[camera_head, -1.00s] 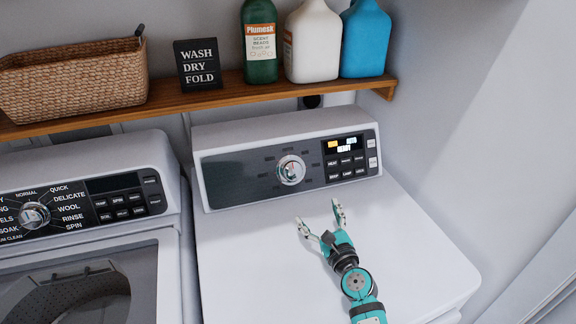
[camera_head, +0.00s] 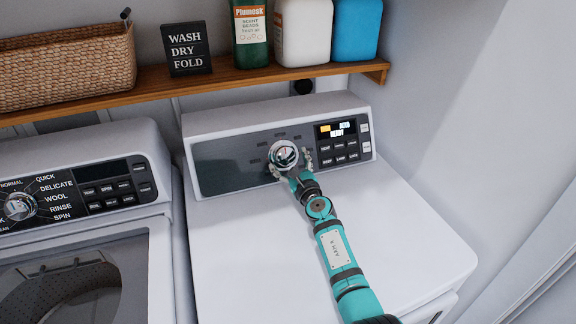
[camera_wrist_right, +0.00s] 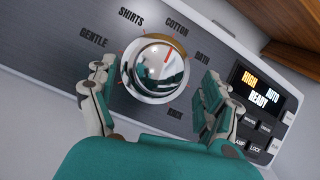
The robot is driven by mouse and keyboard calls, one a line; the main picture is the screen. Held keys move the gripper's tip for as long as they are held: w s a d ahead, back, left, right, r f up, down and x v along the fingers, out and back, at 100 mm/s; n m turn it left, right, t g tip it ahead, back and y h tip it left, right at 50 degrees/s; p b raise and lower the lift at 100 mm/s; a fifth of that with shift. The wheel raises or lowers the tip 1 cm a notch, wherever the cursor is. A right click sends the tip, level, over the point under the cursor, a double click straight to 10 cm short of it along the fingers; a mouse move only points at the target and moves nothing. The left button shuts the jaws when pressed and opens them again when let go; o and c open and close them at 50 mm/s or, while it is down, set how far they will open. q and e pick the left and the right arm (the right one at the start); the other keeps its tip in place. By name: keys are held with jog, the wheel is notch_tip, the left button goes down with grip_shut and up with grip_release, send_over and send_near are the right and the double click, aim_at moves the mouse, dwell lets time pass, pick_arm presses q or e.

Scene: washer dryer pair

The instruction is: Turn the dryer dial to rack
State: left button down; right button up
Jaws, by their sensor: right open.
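The dryer dial (camera_head: 284,155) is a round chrome knob on the dark panel of the right-hand machine. In the right wrist view the dial (camera_wrist_right: 152,72) has a red pointer line aimed up and slightly right, near the COTTON label. In the right wrist view, gaps show between both fingers and the knob. My left gripper is not in view.
The dryer display and buttons (camera_head: 343,141) lie just right of the dial. A wooden shelf (camera_head: 225,83) with a basket, sign and bottles runs above the dryer. The washer (camera_head: 60,215) stands at left. The dryer top is clear apart from my arm.

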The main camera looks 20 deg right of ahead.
jog(key=shift+w, duration=0.75)
jog(key=shift+c, duration=0.5)
jog(key=c, duration=1.1)
jog(key=shift+a, duration=0.1)
